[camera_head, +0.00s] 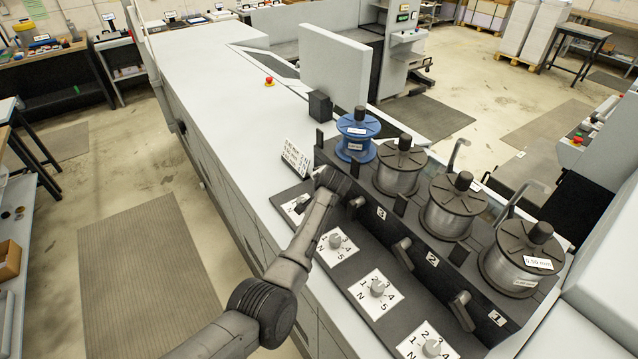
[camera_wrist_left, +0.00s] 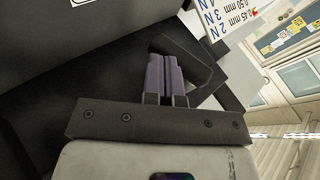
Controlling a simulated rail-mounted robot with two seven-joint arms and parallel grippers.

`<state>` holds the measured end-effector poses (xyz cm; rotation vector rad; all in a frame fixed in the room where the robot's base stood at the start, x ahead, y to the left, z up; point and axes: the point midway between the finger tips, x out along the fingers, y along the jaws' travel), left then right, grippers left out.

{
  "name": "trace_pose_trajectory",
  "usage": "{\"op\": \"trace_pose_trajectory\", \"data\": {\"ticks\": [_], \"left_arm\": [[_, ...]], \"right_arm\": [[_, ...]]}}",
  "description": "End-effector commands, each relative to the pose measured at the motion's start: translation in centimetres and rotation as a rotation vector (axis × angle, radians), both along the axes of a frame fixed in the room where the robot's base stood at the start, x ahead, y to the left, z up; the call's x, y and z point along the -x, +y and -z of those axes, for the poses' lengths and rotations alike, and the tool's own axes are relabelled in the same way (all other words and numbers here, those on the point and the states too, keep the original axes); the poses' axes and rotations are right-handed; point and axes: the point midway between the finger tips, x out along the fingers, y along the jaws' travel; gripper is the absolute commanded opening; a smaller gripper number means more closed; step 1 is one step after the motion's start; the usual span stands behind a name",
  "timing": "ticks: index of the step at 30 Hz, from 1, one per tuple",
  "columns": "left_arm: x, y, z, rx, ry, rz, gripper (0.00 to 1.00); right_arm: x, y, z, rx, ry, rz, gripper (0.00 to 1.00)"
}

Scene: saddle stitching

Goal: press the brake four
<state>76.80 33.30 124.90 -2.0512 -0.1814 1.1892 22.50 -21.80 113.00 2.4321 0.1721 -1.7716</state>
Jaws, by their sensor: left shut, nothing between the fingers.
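My left gripper (camera_head: 334,180) is at the far end of the black spool bench, below the blue spool (camera_head: 357,136). It covers the spot where brake four would be, so the brake is hidden in the head view. In the left wrist view the purple-grey fingers (camera_wrist_left: 164,80) are together and empty. A dark angled part (camera_wrist_left: 195,62) shows just behind the fingertips. It may be the brake lever; I cannot tell whether the fingers touch it. Similar levers show by number 2 (camera_head: 402,252) and number 1 (camera_head: 462,310). My right gripper is not in view.
Three grey spools (camera_head: 399,166) stand nearer on the bench. Numbered knobs (camera_head: 336,241) line the dark panel beneath my arm. A small sign (camera_head: 296,158) stands left of the gripper and shows at the top in the wrist view. The white machine top (camera_head: 215,85) is mostly clear.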

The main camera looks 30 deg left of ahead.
Motion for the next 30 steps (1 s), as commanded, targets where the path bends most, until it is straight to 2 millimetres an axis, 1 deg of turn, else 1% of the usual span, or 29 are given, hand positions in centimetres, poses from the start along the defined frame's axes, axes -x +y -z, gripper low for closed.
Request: {"op": "trace_pose_trajectory", "data": {"ticks": [1, 11, 12, 22, 30], "left_arm": [[0.0, 0.1, 0.7, -0.034, -0.014, 0.002, 0.00], [-0.2, 0.5, 1.4, -0.204, -0.097, 0.000, 0.00], [-0.2, 0.5, 1.0, -0.203, -0.099, 0.000, 0.00], [-0.2, 0.5, 0.7, -0.200, -0.096, -0.001, 0.00], [-0.2, 0.5, -0.4, -0.200, -0.095, -0.002, 0.00]], "right_arm": [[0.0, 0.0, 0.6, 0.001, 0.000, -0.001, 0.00], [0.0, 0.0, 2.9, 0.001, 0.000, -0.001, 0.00], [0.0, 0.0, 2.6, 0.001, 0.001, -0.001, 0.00], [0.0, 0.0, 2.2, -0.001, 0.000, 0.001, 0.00], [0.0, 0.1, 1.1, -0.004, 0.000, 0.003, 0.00]]}}
